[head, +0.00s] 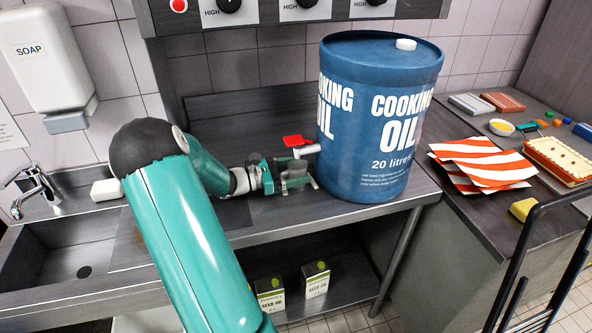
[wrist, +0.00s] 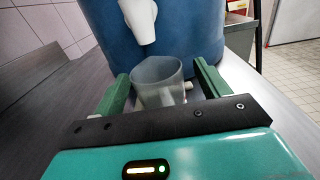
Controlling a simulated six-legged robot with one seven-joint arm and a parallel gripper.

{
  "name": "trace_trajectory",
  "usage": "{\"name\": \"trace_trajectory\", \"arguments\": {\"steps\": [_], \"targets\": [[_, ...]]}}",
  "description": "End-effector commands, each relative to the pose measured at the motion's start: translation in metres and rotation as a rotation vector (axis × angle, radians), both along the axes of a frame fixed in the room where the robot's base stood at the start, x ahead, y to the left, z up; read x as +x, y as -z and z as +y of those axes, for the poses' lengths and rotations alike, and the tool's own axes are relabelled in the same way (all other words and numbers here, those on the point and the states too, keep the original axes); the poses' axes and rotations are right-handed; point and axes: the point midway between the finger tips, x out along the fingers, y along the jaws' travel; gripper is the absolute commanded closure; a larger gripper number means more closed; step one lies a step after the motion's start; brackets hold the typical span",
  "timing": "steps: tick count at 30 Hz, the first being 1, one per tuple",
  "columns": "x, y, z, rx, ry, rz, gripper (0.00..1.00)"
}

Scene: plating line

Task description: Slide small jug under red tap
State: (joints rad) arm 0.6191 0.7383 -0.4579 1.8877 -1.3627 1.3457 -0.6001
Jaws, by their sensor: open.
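The small jug (wrist: 158,84) is a grey, see-through cup standing upright on the steel counter, with a small handle on its right in the wrist view. In the head view the jug (head: 297,168) is partly hidden by my gripper (head: 296,181). My gripper (wrist: 161,74) is open, with one green finger on each side of the jug; contact cannot be told. The red tap (head: 298,141) has a white body and sticks out of the blue oil drum (head: 372,120). Its white spout (wrist: 140,22) hangs above and beyond the jug in the wrist view.
The drum stands close behind the jug. A sink (head: 70,245) and a white soap bar (head: 106,190) are at the left. Striped napkins (head: 482,163) and a baking dish (head: 560,160) lie on the right counter. Seed oil cartons (head: 316,279) stand on the shelf below.

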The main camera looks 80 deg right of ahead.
Motion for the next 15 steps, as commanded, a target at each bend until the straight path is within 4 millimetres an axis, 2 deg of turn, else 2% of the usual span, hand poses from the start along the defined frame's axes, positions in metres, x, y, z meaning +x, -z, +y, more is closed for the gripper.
{"name": "trace_trajectory", "arguments": {"steps": [5, 15], "targets": [[0.015, 0.000, 0.008, -0.001, -0.003, 0.001, 0.25], [0.078, 0.000, 0.046, 0.000, -0.005, 0.000, 0.25]]}}
